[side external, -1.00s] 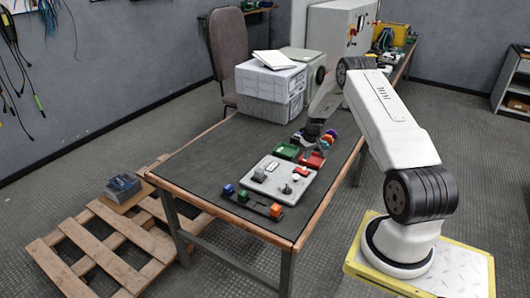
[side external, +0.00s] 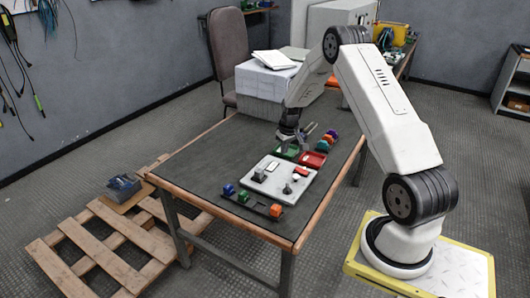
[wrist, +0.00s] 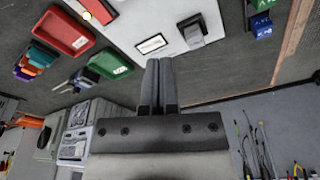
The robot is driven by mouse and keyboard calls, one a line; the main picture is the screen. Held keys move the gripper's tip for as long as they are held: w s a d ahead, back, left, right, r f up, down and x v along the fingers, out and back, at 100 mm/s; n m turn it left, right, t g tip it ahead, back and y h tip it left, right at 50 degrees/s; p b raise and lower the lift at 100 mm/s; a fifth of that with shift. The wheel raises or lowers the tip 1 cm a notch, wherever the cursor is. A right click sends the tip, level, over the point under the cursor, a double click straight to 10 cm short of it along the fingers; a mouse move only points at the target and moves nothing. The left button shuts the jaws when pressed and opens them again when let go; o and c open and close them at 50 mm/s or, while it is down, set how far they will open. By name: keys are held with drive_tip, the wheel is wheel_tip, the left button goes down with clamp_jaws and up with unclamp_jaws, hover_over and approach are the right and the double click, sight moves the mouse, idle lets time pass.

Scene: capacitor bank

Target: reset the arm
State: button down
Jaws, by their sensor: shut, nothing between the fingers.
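My gripper (side external: 285,147) is over the dark table mat, by the far edge of the white board and near the green tray. In the wrist view its fingers (wrist: 160,62) are together, with nothing between them. The white board (side external: 268,188) carries a grey block, a white-faced part and small dark parts. It also shows at the top of the wrist view (wrist: 127,28). The green tray (side external: 288,155) is partly hidden behind my gripper in the side view. The red tray (side external: 313,160) sits to its right.
A dark rail (side external: 247,205) with blue, green and orange blocks lies near the front edge. Several coloured blocks (side external: 327,138) stand beyond the red tray. White boxes (side external: 266,80) stand at the table's far end. The mat left of the board is bare (side external: 205,160).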

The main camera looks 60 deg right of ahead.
drive_tip(key=s+a+r+n, duration=0.1)
drive_tip(key=a+r, duration=0.4)
drive_tip(key=a, duration=0.5)
drive_tip(key=s+a+r+n, duration=0.1)
drive_tip(key=a+r, duration=0.3)
drive_tip(key=a, duration=0.6)
drive_tip(key=s+a+r+n+t, duration=0.1)
drive_tip(key=s+a+r+n, duration=0.1)
drive_tip(key=s+a, duration=0.9)
drive_tip(key=a+r, duration=0.1)
drive_tip(key=a, duration=0.2)
drive_tip(key=shift+s+n+y, duration=0.3)
drive_tip(key=shift+s+y, duration=0.05)
drive_tip(key=shift+y, duration=0.05)
